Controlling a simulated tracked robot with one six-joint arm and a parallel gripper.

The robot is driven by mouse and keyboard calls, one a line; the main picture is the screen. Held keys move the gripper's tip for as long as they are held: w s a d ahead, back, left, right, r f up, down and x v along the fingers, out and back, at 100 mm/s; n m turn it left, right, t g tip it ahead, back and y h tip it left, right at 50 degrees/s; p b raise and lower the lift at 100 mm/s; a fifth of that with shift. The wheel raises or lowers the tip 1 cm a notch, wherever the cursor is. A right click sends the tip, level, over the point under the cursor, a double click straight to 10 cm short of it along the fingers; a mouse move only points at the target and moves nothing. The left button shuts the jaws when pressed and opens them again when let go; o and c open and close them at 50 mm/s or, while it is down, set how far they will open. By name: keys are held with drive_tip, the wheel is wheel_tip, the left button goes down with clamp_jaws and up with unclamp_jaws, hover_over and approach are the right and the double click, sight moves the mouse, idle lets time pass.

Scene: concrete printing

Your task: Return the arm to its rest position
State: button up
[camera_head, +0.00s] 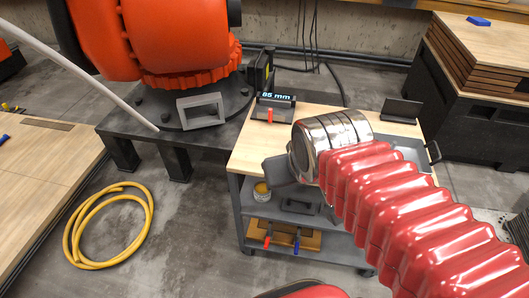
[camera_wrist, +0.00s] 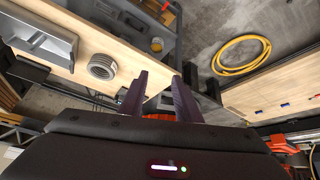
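My arm, in red bellows with a shiny metal wrist, reaches in from the lower right of the head view. It hangs over the wooden-topped trolley (camera_head: 262,137). My gripper (camera_head: 280,171) is the dark grey part left of the metal wrist; its fingertips are not clear there. In the wrist view the two dark fingers of my gripper (camera_wrist: 159,82) stand apart with nothing between them. A grey ringed part (camera_wrist: 102,66) lies on the wooden top, left of the fingers and apart from them.
A display reading 85 mm (camera_head: 276,98) and a dark tablet-like panel (camera_head: 402,109) stand on the trolley. A yellow cup (camera_head: 262,190) sits on its shelf. A large orange machine (camera_head: 165,40) stands behind left. A coiled yellow hose (camera_head: 73,232) lies on otherwise clear floor.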

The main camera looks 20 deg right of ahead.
drive_tip(key=shift+s+a+r+n+g+y, duration=0.15)
drive_tip(key=shift+s+a+n+g+y, duration=0.2)
drive_tip(key=shift+s+a, duration=1)
